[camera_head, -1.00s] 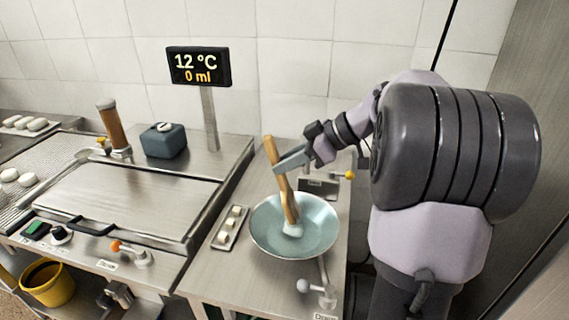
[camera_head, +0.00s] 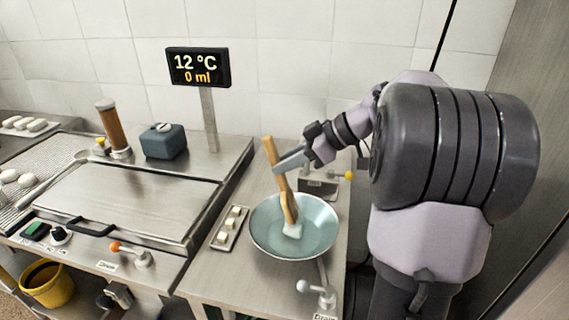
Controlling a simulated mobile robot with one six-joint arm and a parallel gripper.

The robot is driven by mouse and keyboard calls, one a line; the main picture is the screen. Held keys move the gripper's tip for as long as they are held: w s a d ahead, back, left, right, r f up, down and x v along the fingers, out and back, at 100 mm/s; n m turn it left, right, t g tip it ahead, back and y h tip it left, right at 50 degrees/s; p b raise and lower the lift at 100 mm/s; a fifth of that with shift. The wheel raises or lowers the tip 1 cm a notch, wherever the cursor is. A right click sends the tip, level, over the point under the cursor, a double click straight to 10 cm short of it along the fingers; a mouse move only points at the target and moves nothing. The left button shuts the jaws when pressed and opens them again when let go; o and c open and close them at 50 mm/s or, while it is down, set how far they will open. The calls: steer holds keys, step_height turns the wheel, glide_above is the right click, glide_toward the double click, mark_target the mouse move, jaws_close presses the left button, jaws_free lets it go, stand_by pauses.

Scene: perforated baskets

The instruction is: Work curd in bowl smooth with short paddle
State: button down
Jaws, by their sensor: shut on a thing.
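A wide light-blue bowl (camera_head: 265,238) stands on the steel counter below my arm. A wooden paddle (camera_head: 281,178) stands tilted in it, its handle top leaning left and its lower end inside the bowl. My gripper (camera_head: 283,163) is shut on the upper part of the handle, above the bowl. A small pale lump, perhaps curd (camera_head: 292,231), shows at the paddle's lower end near the middle of the bowl. I cannot tell whether it is curd or the paddle's tip.
A small tray (camera_head: 229,228) with several white pieces lies left of the bowl. A display (camera_head: 198,67) reading 12 °C and 0 ml stands behind on a post. A lidded steel vat (camera_head: 135,200) is at left. A yellow-tipped tap (camera_head: 347,175) and a valve (camera_head: 318,290) flank the bowl.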

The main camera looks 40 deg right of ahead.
steer(key=shift+s+a+f+b, duration=0.15)
steer(key=shift+s+a+b, duration=0.2)
steer(key=shift+s+a, duration=0.35)
steer(key=shift+w+d+r+p, duration=0.2)
steer(key=shift+w+d+p, duration=0.25)
steer(key=shift+w+d, duration=0.3)
steer(key=shift+s+a+f+b, duration=0.2)
steer(key=shift+s+a+b, duration=0.25)
steer(key=shift+s+a, duration=0.3)
steer(key=shift+w, duration=0.1)
stand_by(0.9)
step_height(320, 180, up, 9)
steer(key=p, duration=0.5)
steer(key=shift+p, duration=0.3)
